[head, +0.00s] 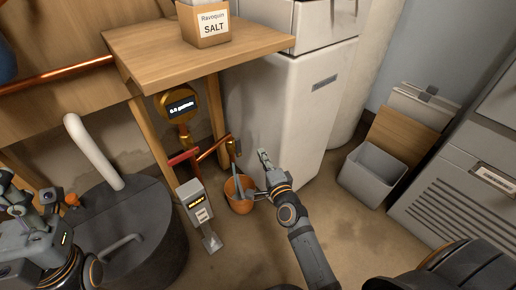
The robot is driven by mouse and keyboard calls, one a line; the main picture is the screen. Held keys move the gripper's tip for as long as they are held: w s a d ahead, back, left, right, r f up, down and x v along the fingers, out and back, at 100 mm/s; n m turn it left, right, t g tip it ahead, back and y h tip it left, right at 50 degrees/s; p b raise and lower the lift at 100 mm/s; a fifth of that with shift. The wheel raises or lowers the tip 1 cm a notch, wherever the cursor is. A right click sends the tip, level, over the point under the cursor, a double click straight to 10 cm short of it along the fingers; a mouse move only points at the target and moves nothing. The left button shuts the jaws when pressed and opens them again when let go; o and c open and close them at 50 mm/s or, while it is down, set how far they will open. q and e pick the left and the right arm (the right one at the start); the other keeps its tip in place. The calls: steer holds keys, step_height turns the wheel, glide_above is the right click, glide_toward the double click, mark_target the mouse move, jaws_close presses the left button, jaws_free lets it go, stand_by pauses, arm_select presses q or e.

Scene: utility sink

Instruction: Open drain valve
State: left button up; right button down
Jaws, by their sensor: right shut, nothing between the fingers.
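What looks like the drain valve (233,148) is a small fitting at the end of the copper pipe, above an orange bucket (237,203). Its handle is too small to make out, so I cannot tell its setting. My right gripper (263,158) is shut and empty, just right of the valve and bucket, in front of the white cabinet. I see no clear contact with the valve. My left gripper (22,205) is at the left edge, far from the valve, partly cut off; its fingers are unclear.
A wooden table (150,50) carries a salt box (204,25). A round gauge (180,105) hangs below it. A dark lidded tank (130,215) with a white pipe and a small grey labelled post (196,205) stand left. A grey bin (371,175) is right; floor between is clear.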

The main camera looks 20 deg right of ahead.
steer(key=shift+s+b, duration=0.3)
steer(key=shift+s, duration=0.95)
